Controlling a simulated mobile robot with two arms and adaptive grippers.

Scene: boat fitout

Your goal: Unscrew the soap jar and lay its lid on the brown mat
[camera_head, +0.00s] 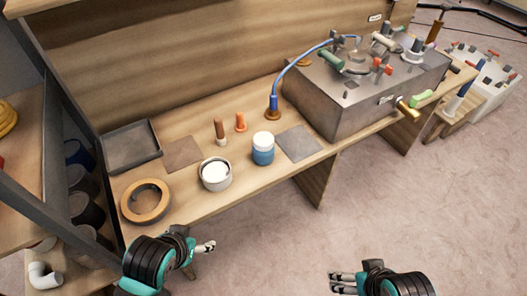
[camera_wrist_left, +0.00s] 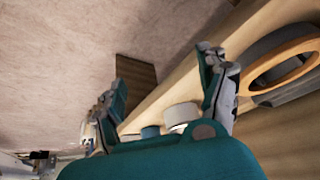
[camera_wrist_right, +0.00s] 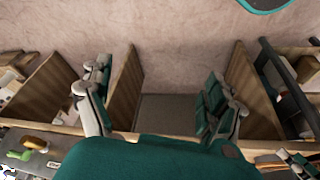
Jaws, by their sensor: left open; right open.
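A blue jar with a white lid (camera_head: 263,150), which looks like the soap jar, stands upright on the bench, its lid on. A white tub (camera_head: 216,175) with a dark inner rim stands left of it. The brown mat (camera_head: 182,154) lies flat and bare behind the tub. My left gripper (camera_head: 205,250) is open and empty in front of the bench edge, below the tub. The jar (camera_wrist_left: 150,131) and tub (camera_wrist_left: 182,114) show between its fingers in the left wrist view. My right gripper (camera_head: 338,283) is open and empty over the floor, away from the bench.
A grey mat (camera_head: 299,143) lies right of the jar. A dark tray (camera_head: 131,139) and a tan ring (camera_head: 132,207) are at the left. Two small upright handles (camera_head: 240,122) stand behind. A metal unit (camera_head: 350,100) with a blue hose (camera_head: 287,75) fills the right. Bench front is mostly clear.

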